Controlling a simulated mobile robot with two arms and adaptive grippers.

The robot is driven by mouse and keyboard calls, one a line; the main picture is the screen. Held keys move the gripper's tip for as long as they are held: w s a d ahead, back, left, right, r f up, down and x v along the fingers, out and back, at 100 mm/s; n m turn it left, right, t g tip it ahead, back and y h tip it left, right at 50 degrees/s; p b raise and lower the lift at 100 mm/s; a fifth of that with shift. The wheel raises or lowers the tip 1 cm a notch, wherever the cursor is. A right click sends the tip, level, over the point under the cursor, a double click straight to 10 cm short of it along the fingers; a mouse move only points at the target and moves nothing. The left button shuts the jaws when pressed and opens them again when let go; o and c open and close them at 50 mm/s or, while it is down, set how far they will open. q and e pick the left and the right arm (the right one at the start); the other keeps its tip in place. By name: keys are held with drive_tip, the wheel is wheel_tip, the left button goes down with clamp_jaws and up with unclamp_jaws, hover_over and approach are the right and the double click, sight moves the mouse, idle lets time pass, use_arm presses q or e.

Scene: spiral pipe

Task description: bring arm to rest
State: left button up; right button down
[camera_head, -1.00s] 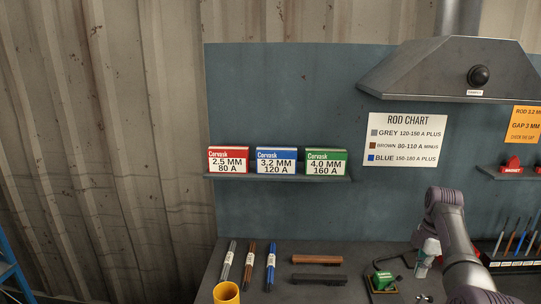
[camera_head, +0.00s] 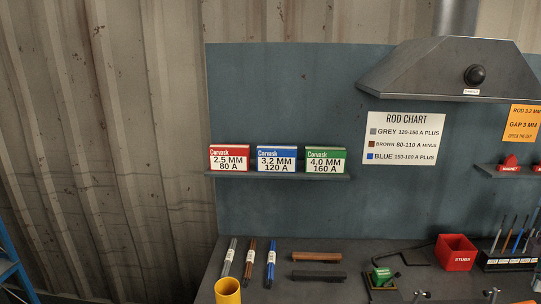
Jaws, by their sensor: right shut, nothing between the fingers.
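Neither of my grippers shows in the head view now, and no part of my arms is clearly visible. Whether the grippers are open or shut is hidden. The dark workbench (camera_head: 330,252) lies in clear view, with no arm over it.
On the bench are several rods (camera_head: 248,263), a yellow cup (camera_head: 228,291), brown (camera_head: 316,257) and dark (camera_head: 319,276) bars, a green block (camera_head: 382,276), a red bin (camera_head: 456,252) and a rod rack (camera_head: 512,260). A shelf holds boxes (camera_head: 276,159). A hood (camera_head: 450,72) overhangs the right.

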drive_tip(key=s+d+r+m+h, duration=0.1)
drive_tip(key=s+d+r+m, duration=0.3)
drive_tip(key=s+d, duration=0.9)
drive_tip(key=s+d+f+m+g+h, duration=0.15)
drive_tip(key=s+d+f+h, duration=0.3)
drive_tip(key=f, duration=0.45)
drive_tip(key=s+d+f+m+h, duration=0.25)
drive_tip(key=s+d+f, duration=0.2)
drive_tip(key=f, duration=0.55)
drive_tip(key=s+a+f+n+t, duration=0.1)
drive_tip(key=s+a+f+t, duration=0.25)
drive_tip(key=s+f, duration=1.25)
drive_tip(key=s+a+f+m+y, duration=0.1)
drive_tip(key=s+a+f+y, duration=0.2)
drive_tip(key=a+f, duration=0.95)
drive_tip(key=s+a+f+m+y, duration=0.1)
drive_tip(key=s+a+f+y, duration=0.15)
drive_tip(key=a+f, duration=0.95)
drive_tip(key=s+a+f+m+y, duration=0.1)
drive_tip(key=s+a+f+y, duration=0.1)
drive_tip(key=a, duration=1.5)
drive_tip(key=s+a+f+m+y, duration=0.1)
drive_tip(key=a+f+y, duration=0.15)
drive_tip(key=a, duration=1.55)
wheel_tip(320, 180, down, 8)
drive_tip(key=b, duration=0.8)
drive_tip(key=shift+g+h, duration=0.3)
drive_tip(key=shift+g, duration=0.1)
